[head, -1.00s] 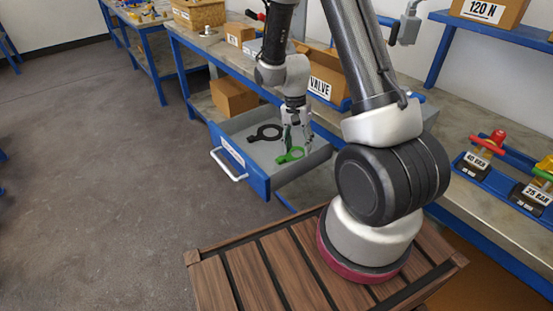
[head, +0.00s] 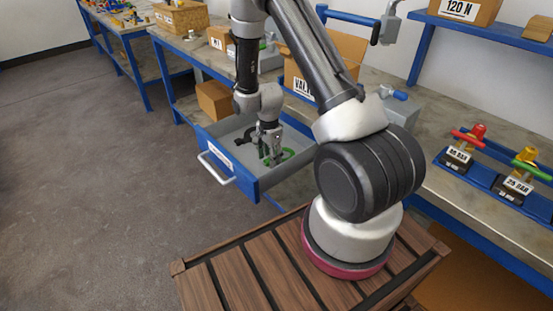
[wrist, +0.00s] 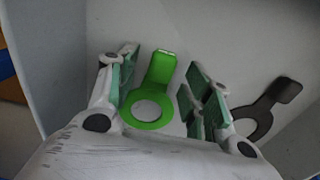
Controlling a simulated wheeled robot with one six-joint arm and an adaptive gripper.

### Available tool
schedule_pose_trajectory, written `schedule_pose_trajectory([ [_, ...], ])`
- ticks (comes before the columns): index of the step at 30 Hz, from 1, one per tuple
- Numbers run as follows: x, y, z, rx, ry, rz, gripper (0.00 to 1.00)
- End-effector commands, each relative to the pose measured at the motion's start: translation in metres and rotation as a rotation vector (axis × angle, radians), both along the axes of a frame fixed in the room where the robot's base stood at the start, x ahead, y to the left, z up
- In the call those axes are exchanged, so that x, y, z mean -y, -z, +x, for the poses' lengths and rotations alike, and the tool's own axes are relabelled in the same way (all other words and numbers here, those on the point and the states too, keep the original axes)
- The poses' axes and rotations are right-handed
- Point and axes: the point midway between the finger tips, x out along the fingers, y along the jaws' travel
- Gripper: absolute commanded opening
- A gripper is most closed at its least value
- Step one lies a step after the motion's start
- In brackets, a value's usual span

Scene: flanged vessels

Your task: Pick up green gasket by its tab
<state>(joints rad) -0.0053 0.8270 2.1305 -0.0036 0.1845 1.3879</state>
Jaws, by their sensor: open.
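The green gasket (wrist: 150,104) lies flat on the floor of the open drawer (head: 222,167). It is a ring with a flat tab (wrist: 161,67) that points away from my wrist in the wrist view. My gripper (wrist: 160,88) is open, with its green-padded fingers on either side of the gasket and apart from it. In the head view my gripper (head: 271,157) reaches down into the drawer, and the green gasket (head: 287,154) shows partly behind the fingers.
A black gasket (wrist: 262,108) with a tab lies in the drawer to the right, close to the right fingers. The drawer walls stand around the gripper. A cardboard VALVE box (head: 300,82) stands on the bench behind.

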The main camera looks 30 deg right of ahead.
Motion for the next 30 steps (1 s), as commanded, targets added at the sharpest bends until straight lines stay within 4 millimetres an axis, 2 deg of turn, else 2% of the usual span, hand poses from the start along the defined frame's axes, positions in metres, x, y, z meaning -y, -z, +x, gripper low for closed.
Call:
schedule_pose_trajectory([
  [8,0.0,0.0039,0.0003,0.001,-0.001,0.0,0.5],
  [15,0.0,0.0037,0.0003,0.001,-0.001,0.0,0.07],
  [25,-0.0002,0.0029,0.0008,0.001,-0.001,0.0,0.07],
  [30,-0.003,-0.0057,0.0047,0.002,-0.002,0.0,0.07],
])
